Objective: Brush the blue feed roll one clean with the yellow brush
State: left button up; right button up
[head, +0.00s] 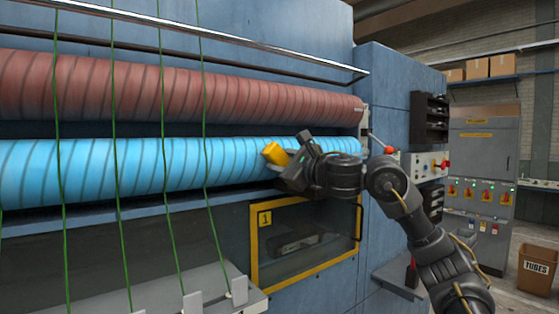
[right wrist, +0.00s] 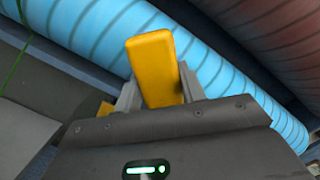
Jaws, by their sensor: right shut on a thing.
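The blue feed roll (head: 110,165) runs across the machine, with dark spiral lines on its surface. It also fills the upper middle of the right wrist view (right wrist: 105,35). My right gripper (head: 283,166) is in front of the roll near its right end. It is shut on the yellow brush (head: 275,154), which also shows between the fingers in the right wrist view (right wrist: 155,70). The brush's yellow block sticks out toward the roll. Its bristles are hidden, and I cannot tell if it touches the roll. My left gripper is not in view.
A red-brown roll (head: 180,88) lies above the blue one, under a metal rail (head: 200,32). Green cords (head: 165,180) hang in front of the rolls at the left. Below is a yellow-framed window (head: 305,240). A red-knobbed lever (head: 388,149) stands right of the rolls.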

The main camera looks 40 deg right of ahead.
aim_at(283, 160)
jog(key=shift+s, duration=3.05)
jog(key=s, duration=0.3)
jog(key=shift+a+p, duration=0.1)
jog(key=shift+p, duration=0.2)
jog(key=shift+w, duration=0.1)
jog(key=shift+w+b, duration=0.3)
jog(key=shift+w, duration=3.3)
